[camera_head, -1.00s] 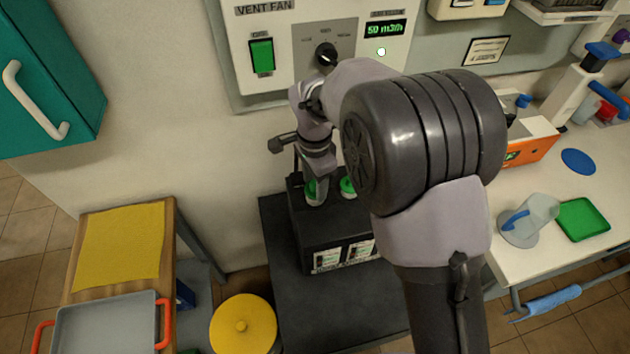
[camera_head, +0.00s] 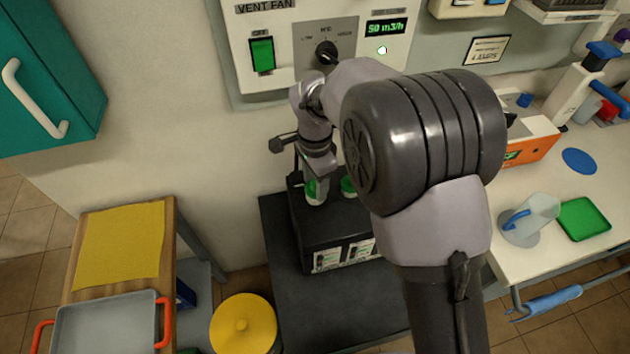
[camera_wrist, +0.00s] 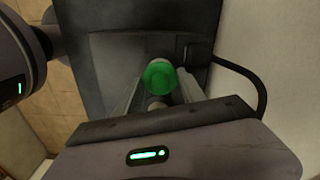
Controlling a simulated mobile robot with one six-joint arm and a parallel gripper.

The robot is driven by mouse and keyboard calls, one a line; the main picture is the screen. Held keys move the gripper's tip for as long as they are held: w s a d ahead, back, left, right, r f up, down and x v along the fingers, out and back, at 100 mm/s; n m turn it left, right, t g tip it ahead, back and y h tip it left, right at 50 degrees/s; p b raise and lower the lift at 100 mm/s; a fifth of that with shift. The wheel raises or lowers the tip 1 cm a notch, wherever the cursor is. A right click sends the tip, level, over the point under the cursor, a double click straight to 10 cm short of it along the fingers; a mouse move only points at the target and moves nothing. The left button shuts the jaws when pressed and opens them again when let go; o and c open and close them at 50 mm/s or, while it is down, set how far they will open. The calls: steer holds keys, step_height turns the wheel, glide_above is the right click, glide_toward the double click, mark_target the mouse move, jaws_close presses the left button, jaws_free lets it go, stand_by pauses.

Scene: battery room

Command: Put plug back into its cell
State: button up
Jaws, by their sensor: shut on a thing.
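The black battery box (camera_head: 325,232) stands on a dark surface below the wall panel. My gripper (camera_head: 315,187) reaches down to its top from above and is shut on a green plug (camera_head: 311,189). In the wrist view the plug's round green head (camera_wrist: 160,76) shows between the two fingers of my gripper (camera_wrist: 160,90). A second green plug (camera_head: 348,187) is just to the right on the box top, partly hidden by my arm. The cell opening is hidden; I cannot tell whether the held plug touches it.
A black cable (camera_wrist: 250,75) loops beside the box in the wrist view. The vent fan panel (camera_head: 290,25) is on the wall close behind my wrist. A wooden stand with a yellow cloth (camera_head: 122,245) is left; a white bench (camera_head: 530,262) is right.

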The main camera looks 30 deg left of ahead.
stand_by(0.4)
steer(key=o, duration=1.4)
step_height(320, 180, up, 7)
steer(key=p, duration=0.5)
steer(key=shift+r, duration=0.1)
jaws_close()
steer(key=shift+f, duration=0.25)
stand_by(0.5)
